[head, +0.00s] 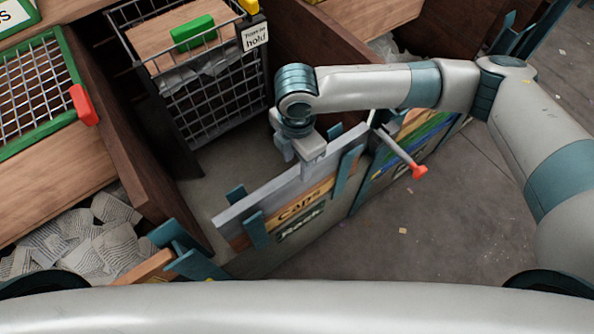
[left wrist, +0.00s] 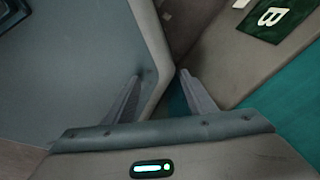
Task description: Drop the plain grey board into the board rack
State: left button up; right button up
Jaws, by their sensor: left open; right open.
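The plain grey board (head: 245,208) stands on its long edge in the board rack, between teal posts (head: 257,230) and behind a wooden board marked "Caps". A dark plate reading "Rack" (head: 300,226) is on the rack's front. My right gripper (head: 301,160) is open at the grey board's top edge, near its middle; I cannot tell whether it touches the board. In the left wrist view my left gripper (left wrist: 163,93) is open, with nothing between its fingers. It is not in the head view.
A wire basket (head: 215,105) with a green block stands behind the rack. A green-framed grid (head: 35,90) with a red corner lies at the left, above crumpled paper (head: 80,240). A red-tipped lever (head: 418,172) sticks out right of the rack. The floor (head: 430,220) in front is mostly clear.

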pick_arm(q)
jog(key=shift+t, duration=0.7)
jog(key=w, duration=0.1)
jog(key=w+d, duration=0.1)
jog(key=w, duration=0.1)
jog(key=w+d+b, duration=0.1)
jog(key=shift+w+d+r, duration=0.1)
jog(key=shift+w+r, duration=0.1)
jog(key=shift+w, duration=0.1)
pick_arm(e)
notch_tip(320, 180, up, 10)
jog(key=shift+f, duration=0.25)
pick_arm(q)
jog(key=shift+h, duration=0.3)
jog(key=shift+w, duration=0.15)
jog(key=shift+w, duration=0.45)
jog(key=shift+s, duration=0.15)
pick_arm(e)
jog(key=shift+f, duration=0.1)
